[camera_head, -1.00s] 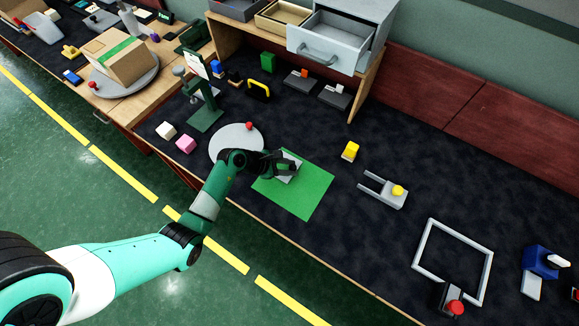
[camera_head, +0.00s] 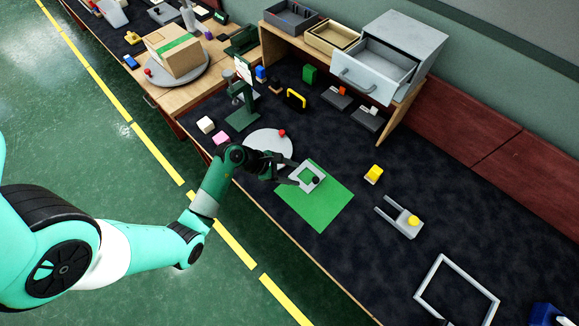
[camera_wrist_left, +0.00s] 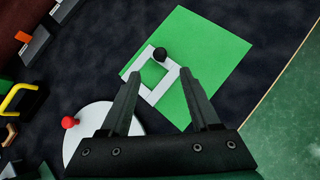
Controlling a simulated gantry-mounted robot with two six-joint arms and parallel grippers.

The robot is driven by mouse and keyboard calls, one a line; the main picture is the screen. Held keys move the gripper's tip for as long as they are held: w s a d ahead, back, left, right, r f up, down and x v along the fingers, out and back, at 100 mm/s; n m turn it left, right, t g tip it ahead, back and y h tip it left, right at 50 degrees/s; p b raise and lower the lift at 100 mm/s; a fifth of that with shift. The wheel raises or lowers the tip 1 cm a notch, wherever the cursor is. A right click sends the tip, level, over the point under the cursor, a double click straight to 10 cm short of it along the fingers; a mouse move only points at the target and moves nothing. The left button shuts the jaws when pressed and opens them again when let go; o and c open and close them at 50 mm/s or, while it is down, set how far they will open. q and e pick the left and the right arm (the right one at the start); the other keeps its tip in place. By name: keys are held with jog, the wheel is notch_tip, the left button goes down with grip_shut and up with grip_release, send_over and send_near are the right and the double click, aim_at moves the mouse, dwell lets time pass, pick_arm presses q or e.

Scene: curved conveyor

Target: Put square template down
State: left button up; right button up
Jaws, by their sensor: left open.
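The square template is a small light-grey square frame (camera_head: 309,164) with a black knob at one corner. It appears to lie flat on the upper-left part of the green sheet (camera_head: 325,209), overlapping its edge. In the left wrist view the template (camera_wrist_left: 163,89) lies beyond and between the fingertips, with the green sheet (camera_wrist_left: 218,62) around and inside it. My left gripper (camera_head: 291,173) is open and empty, just left of the template. Its spread fingers (camera_wrist_left: 160,75) show no hold on the frame. My right gripper is not in view.
A round pale plate with a red knob (camera_head: 268,143) is left of the sheet. A large grey square frame (camera_head: 462,283) lies at lower right. Dark tabletop between them is clear.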

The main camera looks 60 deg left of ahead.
pick_arm(q)
jog(key=shift+v, duration=0.85)
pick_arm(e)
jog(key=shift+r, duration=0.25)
